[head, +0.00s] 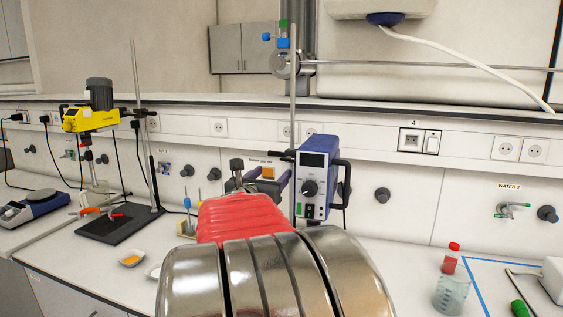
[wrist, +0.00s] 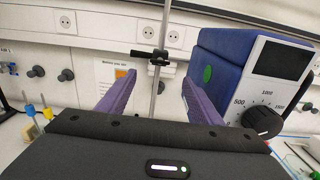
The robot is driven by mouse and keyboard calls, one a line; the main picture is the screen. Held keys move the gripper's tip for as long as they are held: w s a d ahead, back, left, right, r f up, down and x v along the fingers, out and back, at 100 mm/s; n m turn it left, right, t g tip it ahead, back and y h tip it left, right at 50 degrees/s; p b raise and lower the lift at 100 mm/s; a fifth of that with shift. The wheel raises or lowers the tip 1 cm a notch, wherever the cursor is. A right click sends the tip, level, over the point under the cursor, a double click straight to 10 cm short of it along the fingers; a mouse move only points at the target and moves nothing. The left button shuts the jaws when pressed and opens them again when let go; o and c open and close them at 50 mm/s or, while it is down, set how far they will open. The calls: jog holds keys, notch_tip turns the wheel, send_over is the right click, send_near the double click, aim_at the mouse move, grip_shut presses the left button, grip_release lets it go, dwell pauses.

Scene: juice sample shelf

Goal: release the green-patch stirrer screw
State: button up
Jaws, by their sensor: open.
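The blue stirrer (head: 315,178) with a round dial stands right of my gripper in the head view. In the wrist view the blue stirrer (wrist: 222,62) shows a round green patch (wrist: 207,73) on its side. A dark clamp with a screw (wrist: 150,55) sits on the upright metal rod (wrist: 161,30), left of the stirrer and beyond my fingers. My gripper (wrist: 158,94) is open, with its purple fingers apart on either side of the rod in the picture. Nothing is between them. In the head view my arm hides much of the gripper.
A yellow stirrer (head: 90,119) on its own stand is at the left. Thin coloured-handled tools (wrist: 30,112) stand left of my gripper. A paper notice (wrist: 119,76) is on the wall behind. A beaker (head: 452,293) and a red-capped bottle (head: 451,259) stand at the right.

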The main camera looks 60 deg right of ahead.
aim_at(287, 160)
jog(key=d, duration=0.4)
jog(key=w+d, duration=0.1)
jog(key=d, duration=0.4)
jog(key=w+d, duration=0.1)
jog(key=d, duration=0.3)
jog(key=shift+d, duration=0.2)
jog(key=shift+c, duration=0.7)
jog(key=shift+w, duration=0.1)
jog(key=c, duration=0.9)
